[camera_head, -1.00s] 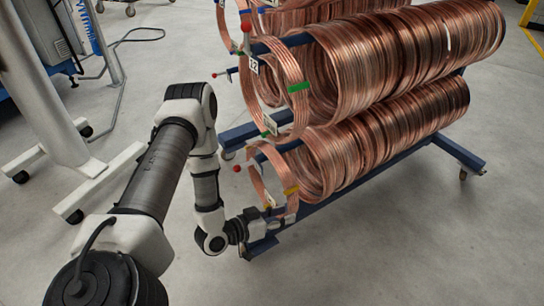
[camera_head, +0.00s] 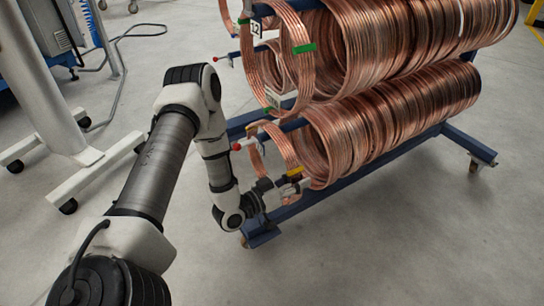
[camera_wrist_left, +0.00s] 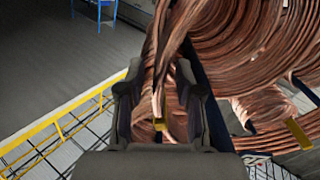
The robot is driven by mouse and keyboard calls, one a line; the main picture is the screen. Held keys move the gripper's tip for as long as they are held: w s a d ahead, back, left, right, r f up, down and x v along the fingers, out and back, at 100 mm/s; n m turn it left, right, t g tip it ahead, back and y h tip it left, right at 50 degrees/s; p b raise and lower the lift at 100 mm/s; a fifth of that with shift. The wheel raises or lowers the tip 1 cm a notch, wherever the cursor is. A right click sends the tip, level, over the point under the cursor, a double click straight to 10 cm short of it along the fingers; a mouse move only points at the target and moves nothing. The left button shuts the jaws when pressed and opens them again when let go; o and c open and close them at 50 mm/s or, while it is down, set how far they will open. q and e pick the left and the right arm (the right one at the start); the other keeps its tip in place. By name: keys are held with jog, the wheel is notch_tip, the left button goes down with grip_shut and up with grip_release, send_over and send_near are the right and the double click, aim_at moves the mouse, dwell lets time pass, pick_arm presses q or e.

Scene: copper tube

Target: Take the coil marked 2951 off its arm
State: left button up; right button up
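The front coil on the lower rack arm (camera_head: 284,150) is a thin copper loop with yellow tape near its bottom. It hangs apart from the larger coils behind it. No marking 2951 is readable in these frames. My left gripper (camera_head: 279,194) is at the lower part of this coil. In the left wrist view, copper strands (camera_wrist_left: 158,80) run between the fingers of my left gripper (camera_wrist_left: 160,95), and yellow tape shows there. Whether the fingers press on the strands is unclear. My right gripper is not in view.
Another front coil (camera_head: 308,70) with green tape hangs on the arm above, near a label reading 12. A red ball (camera_head: 236,146) is near the lower arm's end. The blue rack base (camera_head: 330,203) runs below. Floor in front is clear.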

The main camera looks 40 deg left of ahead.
pick_arm(q)
grip_shut()
jog(key=shift+r, duration=0.1)
